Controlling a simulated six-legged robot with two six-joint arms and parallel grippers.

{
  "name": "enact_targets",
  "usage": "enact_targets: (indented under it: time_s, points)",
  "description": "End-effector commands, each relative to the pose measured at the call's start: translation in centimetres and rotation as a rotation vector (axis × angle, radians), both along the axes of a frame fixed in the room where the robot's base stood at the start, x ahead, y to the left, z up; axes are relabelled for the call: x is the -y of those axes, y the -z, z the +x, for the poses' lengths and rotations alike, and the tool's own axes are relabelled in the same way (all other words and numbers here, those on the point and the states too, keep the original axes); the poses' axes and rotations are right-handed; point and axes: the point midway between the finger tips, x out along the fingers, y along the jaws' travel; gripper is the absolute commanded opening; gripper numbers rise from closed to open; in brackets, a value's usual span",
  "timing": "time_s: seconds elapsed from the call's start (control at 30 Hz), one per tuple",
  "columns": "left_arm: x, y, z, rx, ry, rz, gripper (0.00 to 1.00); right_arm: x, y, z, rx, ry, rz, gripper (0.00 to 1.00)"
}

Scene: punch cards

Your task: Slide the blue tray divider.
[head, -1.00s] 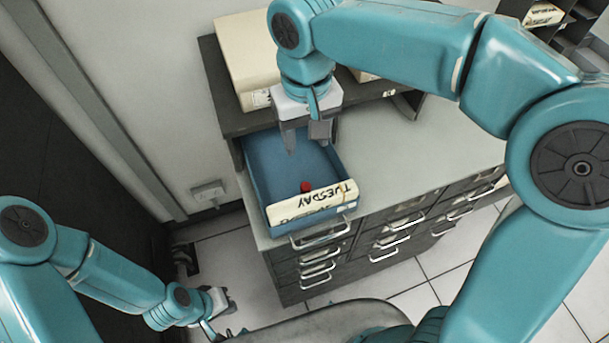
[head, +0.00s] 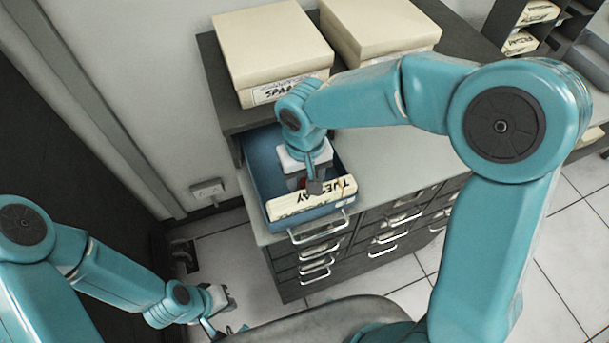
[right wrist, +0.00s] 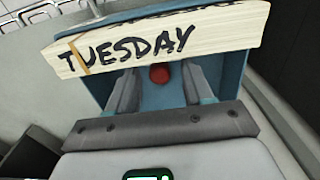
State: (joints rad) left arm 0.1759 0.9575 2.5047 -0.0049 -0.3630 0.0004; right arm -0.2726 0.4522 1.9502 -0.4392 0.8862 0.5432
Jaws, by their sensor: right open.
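The blue tray (head: 258,160) sits on the grey cabinet. A card stack marked TUESDAY (head: 330,195) stands at its front end; the stack also shows in the right wrist view (right wrist: 200,38). A red knob (right wrist: 159,75) shows against blue just behind the stack, probably on the divider, whose edges I cannot make out. My right gripper (head: 308,187) is down inside the tray behind the cards. In the right wrist view its open fingers (right wrist: 160,88) stand either side of the knob, with gaps visible. My left gripper (head: 222,308) is low at the left, away from the tray; its jaw opening is unclear.
Two cream boxes (head: 270,50) (head: 380,28) stand on a dark shelf (head: 228,118) behind the tray. The cabinet top (head: 385,150) right of the tray is clear. Drawers with metal handles (head: 390,238) face the front. A wall lies close on the left.

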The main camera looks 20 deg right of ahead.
Motion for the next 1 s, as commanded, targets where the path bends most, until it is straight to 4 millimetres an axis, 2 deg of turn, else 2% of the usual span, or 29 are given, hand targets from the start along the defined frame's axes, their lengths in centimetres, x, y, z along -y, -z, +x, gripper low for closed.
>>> enact_targets:
  time_s: [0.03,0.1,0.2,0.37,0.6,0.7,1.0]
  points:
    - [0.0,0.0,0.0,0.0,0.0,0.0,0.0,0.0,0.0,0.0,0.0,0.0,0.0,0.51]
    - [0.0,0.0,0.0,0.0,0.0,0.0,0.0,0.0,0.0,0.0,0.0,0.0,0.0,0.28]
    - [0.0,0.0,0.0,0.0,0.0,0.0,0.0,0.0,0.0,0.0,0.0,0.0,0.0,0.0]
    - [0.0,0.0,0.0,0.0,0.0,0.0,0.0,0.0,0.0,0.2,-0.001,0.0,0.0,0.0]
    - [0.0,-0.4,0.0,0.0,0.0,0.0,0.0,-0.2,-0.1,4.1,0.001,0.002,0.0,0.0]
    - [0.0,-0.5,0.0,0.0,0.0,0.0,0.0,-0.2,0.0,5.0,-0.001,0.002,-0.001,0.0]
    - [0.0,-0.4,0.0,0.0,0.0,0.0,0.0,-0.2,0.0,5.2,-0.001,0.0,-0.001,0.0]
